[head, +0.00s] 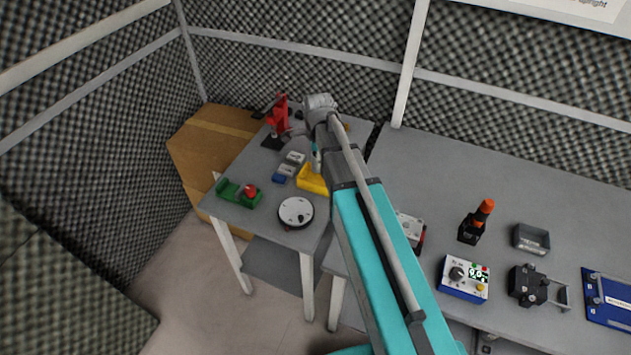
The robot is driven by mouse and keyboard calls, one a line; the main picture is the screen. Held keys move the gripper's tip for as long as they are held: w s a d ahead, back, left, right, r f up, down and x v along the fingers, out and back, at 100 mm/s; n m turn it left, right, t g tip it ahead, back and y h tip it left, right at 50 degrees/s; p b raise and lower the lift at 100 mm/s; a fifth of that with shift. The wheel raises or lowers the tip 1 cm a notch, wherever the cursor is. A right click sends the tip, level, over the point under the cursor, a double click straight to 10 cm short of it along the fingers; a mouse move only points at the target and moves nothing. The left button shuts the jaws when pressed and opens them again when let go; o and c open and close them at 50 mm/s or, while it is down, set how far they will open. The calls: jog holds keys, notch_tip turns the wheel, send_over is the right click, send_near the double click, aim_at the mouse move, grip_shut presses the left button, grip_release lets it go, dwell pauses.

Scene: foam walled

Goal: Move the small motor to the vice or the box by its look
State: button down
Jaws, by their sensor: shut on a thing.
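A red upright device (278,120), which looks like the vice, stands on a dark base at the back of the small left table. A yellow open bin (313,181) sits on the same table, partly behind my arm. A cardboard box (203,150) stands on the floor to the left of this table. My arm reaches over the table, and its grey wrist end is near the back edge, just right of the red device. My gripper's fingers are hidden behind the wrist and arm. I cannot make out the small motor.
The left table (245,215) also holds a green tray (238,195) with a red part, a round white-topped device (296,211) and small blue-grey blocks (287,170). The right bench (480,180) holds a meter (464,279), an orange-topped tool (477,222), a grey tray (530,240) and a blue board (608,301).

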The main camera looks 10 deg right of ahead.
jog(key=shift+s, duration=0.15)
jog(key=s+f+b, duration=0.1)
jog(key=s, duration=0.7)
jog(key=shift+d, duration=0.25)
jog(key=shift+w+f, duration=0.1)
jog(key=shift+w, duration=0.05)
jog(key=w+f+b, duration=0.3)
jog(key=w, duration=0.1)
jog(key=w+f+b, duration=0.3)
jog(key=w, duration=0.1)
jog(key=w+f+b, duration=0.3)
jog(key=w, duration=0.2)
jog(key=shift+d, duration=0.4)
jog(key=shift+f, duration=0.1)
